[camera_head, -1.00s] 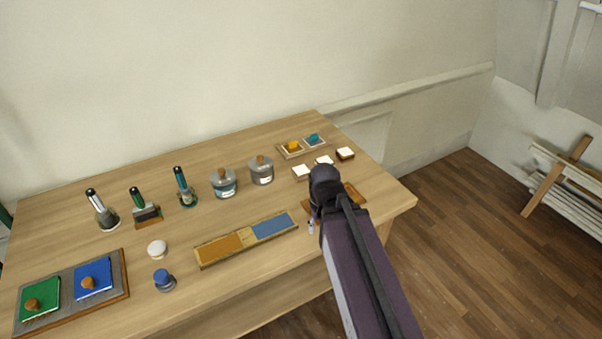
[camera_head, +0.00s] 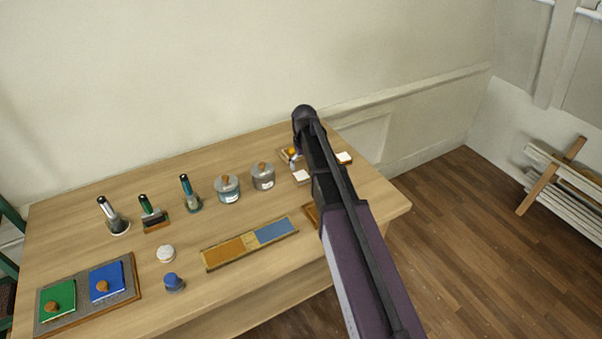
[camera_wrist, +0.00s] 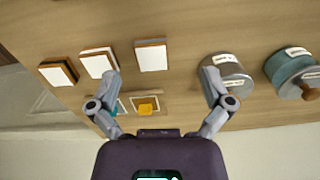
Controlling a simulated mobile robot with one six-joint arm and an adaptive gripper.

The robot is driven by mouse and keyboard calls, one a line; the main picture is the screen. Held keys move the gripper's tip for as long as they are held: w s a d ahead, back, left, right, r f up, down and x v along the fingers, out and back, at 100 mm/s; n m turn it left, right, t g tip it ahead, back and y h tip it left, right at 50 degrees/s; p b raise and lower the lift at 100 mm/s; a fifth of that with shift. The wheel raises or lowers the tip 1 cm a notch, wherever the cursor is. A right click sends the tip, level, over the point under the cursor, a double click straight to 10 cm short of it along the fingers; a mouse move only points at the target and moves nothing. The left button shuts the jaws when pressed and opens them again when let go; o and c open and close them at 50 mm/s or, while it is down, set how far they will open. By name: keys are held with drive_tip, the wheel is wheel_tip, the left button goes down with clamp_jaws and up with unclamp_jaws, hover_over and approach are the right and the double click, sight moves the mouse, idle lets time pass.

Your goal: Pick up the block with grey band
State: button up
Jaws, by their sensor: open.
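Three small white-topped blocks with brown or orange edges lie in a row in the wrist view: a left one (camera_wrist: 58,72), a middle one (camera_wrist: 98,63) and a right one (camera_wrist: 151,55). I cannot tell which has the grey band. In the head view one white-topped block (camera_head: 301,177) shows left of my arm and another (camera_head: 344,158) right of it; the third is hidden behind the arm. My gripper (camera_wrist: 160,74) is open and empty above the table. Its left fingertip overlaps the middle block in the wrist view; contact cannot be told.
A tray with an orange-yellow knobbed piece (camera_wrist: 147,105) and a teal one lies by the wall. Two lidded jars (camera_head: 228,188) (camera_head: 263,176) stand left of the blocks. An orange-and-blue strip (camera_head: 249,243) lies nearer the front. The table's right edge is close.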

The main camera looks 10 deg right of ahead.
drive_tip(key=w+r+p, duration=0.1)
drive_tip(key=w+r, duration=0.1)
drive_tip(key=w, duration=0.4)
drive_tip(key=shift+n, duration=0.3)
drive_tip(key=shift+f, duration=0.2)
drive_tip(key=b, duration=0.8)
hover_over(301, 175)
wheel_tip(301, 175, down, 8)
drive_tip(key=shift+s+a+f, duration=0.1)
drive_tip(key=shift+s+a, duration=0.05)
drive_tip(key=shift+f, duration=0.1)
drive_tip(key=shift+d+f+b, duration=0.2)
drive_tip(key=shift+f+b, duration=2.4)
drive_tip(key=shift+b, duration=0.2)
drive_tip(key=c, duration=1)
